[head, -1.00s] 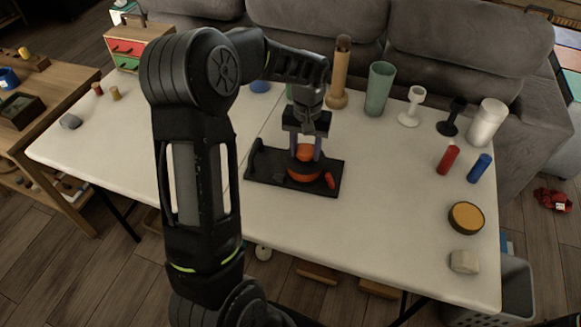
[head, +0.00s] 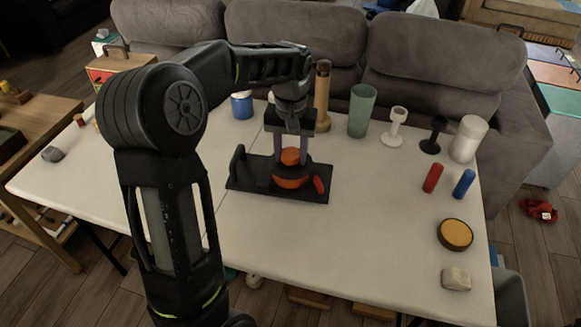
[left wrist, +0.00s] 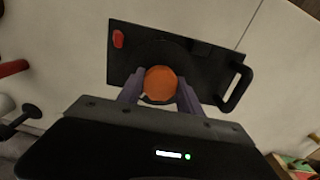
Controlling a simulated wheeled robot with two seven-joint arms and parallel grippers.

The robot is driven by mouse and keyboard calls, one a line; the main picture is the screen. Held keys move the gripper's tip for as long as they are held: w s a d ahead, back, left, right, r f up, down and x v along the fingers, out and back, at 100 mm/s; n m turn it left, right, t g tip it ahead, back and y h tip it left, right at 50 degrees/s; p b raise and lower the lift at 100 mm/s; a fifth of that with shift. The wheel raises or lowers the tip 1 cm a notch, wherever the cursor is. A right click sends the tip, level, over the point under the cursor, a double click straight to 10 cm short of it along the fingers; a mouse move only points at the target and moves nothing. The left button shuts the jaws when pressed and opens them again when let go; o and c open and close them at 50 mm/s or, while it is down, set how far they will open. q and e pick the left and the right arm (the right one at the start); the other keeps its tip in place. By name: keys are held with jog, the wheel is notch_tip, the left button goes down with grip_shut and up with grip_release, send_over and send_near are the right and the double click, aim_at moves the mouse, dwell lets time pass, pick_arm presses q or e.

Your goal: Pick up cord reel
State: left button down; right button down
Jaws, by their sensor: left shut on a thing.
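The cord reel appears to be the round orange piece (head: 291,181) with a smaller orange knob above it and a dark band between. It sits on or just over a flat black board (head: 245,180) with an upright handle at its left end and a small red piece at its right; whether they touch cannot be told. My left gripper (head: 291,157) points down, its purple fingers shut on the orange knob. In the left wrist view the round orange top (left wrist: 160,84) lies between the fingertips (left wrist: 160,90), hiding most of the reel. My right gripper is out of view.
The white table (head: 360,220) has free room in front and right of the board. Behind stand a brown cylinder (head: 322,98), a green tumbler (head: 362,112) and goblets. Red (head: 432,178) and blue (head: 464,184) cylinders and a yellow-topped disc (head: 455,234) lie right. A grey sofa backs the table.

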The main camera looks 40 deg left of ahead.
pick_arm(q)
jog(key=shift+r, duration=1.2)
jog(key=shift+d, duration=0.1)
